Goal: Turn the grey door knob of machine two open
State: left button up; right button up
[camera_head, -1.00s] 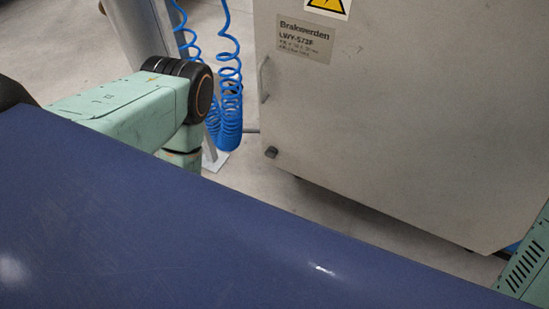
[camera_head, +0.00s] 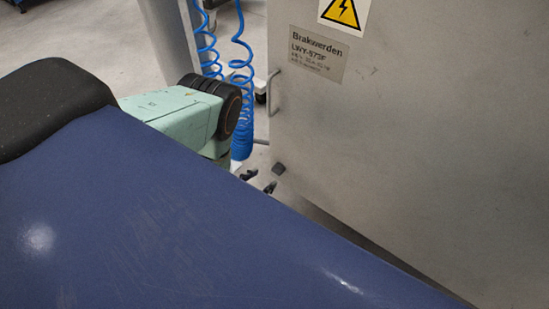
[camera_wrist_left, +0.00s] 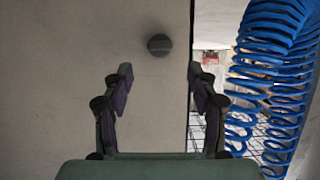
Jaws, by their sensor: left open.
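The grey door knob (camera_head: 279,169) sits low near the left edge of the grey machine door (camera_head: 390,150) in the head view. In the left wrist view the round dark knob (camera_wrist_left: 159,44) lies ahead of the fingertips, between their lines and a little beyond them. My left gripper (camera_wrist_left: 160,85) is open and empty, its two fingers apart and not touching the knob. In the head view the left fingertips (camera_head: 260,181) show just left of and below the knob, partly hidden by my blue body. My right gripper is not in view.
Blue coiled hoses (camera_head: 241,95) hang by a grey post (camera_head: 170,35) left of the machine. They also show close on the right in the left wrist view (camera_wrist_left: 275,75). A metal handle (camera_head: 272,92) is above the knob. A label and warning sign (camera_head: 343,12) are on the door.

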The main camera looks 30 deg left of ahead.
aim_at(276, 171)
pick_arm(q)
jog(key=b+x, duration=0.1)
jog(key=x, duration=0.3)
jog(key=shift+f+b, duration=0.25)
jog(key=shift+b, duration=0.15)
jog(key=shift+b+x, duration=0.3)
jog(key=shift+x, duration=0.55)
jog(key=shift+r, duration=0.1)
jog(key=c, duration=1.1)
